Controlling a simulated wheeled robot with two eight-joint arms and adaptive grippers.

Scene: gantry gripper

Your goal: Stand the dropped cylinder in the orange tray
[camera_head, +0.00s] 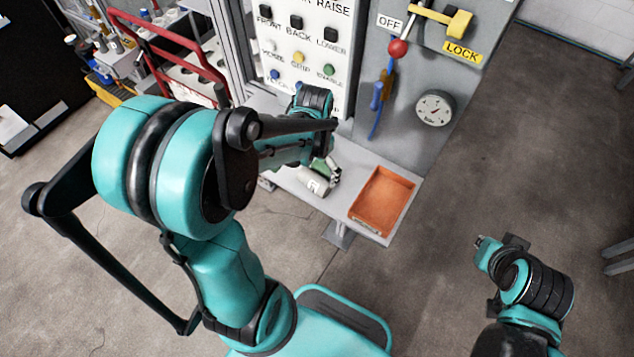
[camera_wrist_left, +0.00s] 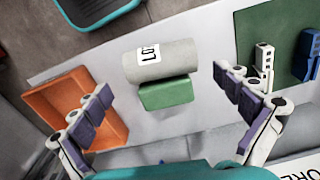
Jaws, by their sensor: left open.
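The grey cylinder (camera_head: 312,183) lies on its side on the light shelf, left of the orange tray (camera_head: 383,197). In the left wrist view the cylinder (camera_wrist_left: 180,58) shows a white label and lies against a green block (camera_wrist_left: 167,93). The orange tray (camera_wrist_left: 48,98) is at the left there and looks empty. My left gripper (camera_wrist_left: 163,82) is open, its purple-padded fingers spread on either side of the cylinder and block, with nothing held. In the head view it (camera_head: 332,172) is partly hidden by its arm. My right gripper (camera_head: 483,243) is at the lower right, away from the shelf; its fingers are unclear.
A button panel (camera_head: 300,45) and a grey panel with a gauge (camera_head: 434,108), red knob (camera_head: 398,49) and yellow lock handle (camera_head: 455,22) rise behind the shelf. A red frame (camera_head: 175,50) stands at the left. Open floor (camera_head: 540,150) lies to the right.

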